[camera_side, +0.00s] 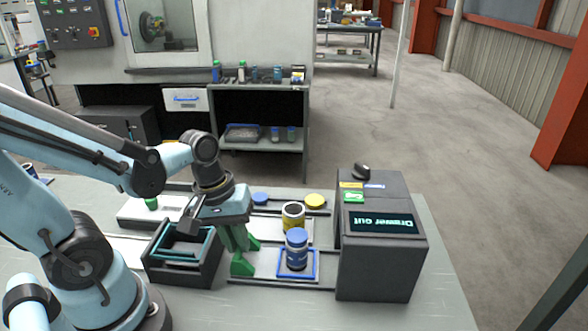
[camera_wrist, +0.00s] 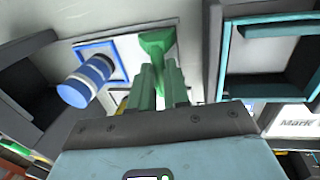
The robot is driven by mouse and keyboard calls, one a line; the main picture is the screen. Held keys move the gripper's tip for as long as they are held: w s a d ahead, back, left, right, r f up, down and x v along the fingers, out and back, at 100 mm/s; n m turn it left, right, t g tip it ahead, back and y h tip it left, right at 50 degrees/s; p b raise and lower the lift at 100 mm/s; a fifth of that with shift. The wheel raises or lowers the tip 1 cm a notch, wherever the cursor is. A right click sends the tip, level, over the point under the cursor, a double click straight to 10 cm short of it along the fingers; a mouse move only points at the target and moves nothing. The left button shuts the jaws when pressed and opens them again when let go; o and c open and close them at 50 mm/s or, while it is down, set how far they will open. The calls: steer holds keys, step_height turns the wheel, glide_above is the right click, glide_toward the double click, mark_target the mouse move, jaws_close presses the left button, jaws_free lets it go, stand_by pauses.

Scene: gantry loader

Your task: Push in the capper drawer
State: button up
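A dark open bin (camera_side: 185,268) with a teal inner edge stands close left of my gripper. Behind the drawer are a yellow jar (camera_side: 293,218), a blue lid (camera_side: 260,198) and a yellow lid (camera_side: 315,201). The table front right is clear.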

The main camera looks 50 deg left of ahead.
jaws_close()
glide_above(313, 267)
steer(key=shift+w+a, duration=0.25)
steer(key=shift+w, duration=0.05)
stand_by(0.3)
steer(key=o, duration=0.6)
jaws_free()
steer(key=shift+s, duration=0.1)
steer(key=shift+c, duration=0.2)
step_height(313, 267, up, 12)
steer(key=s+a, duration=0.1)
steer(key=shift+s+a, duration=0.35)
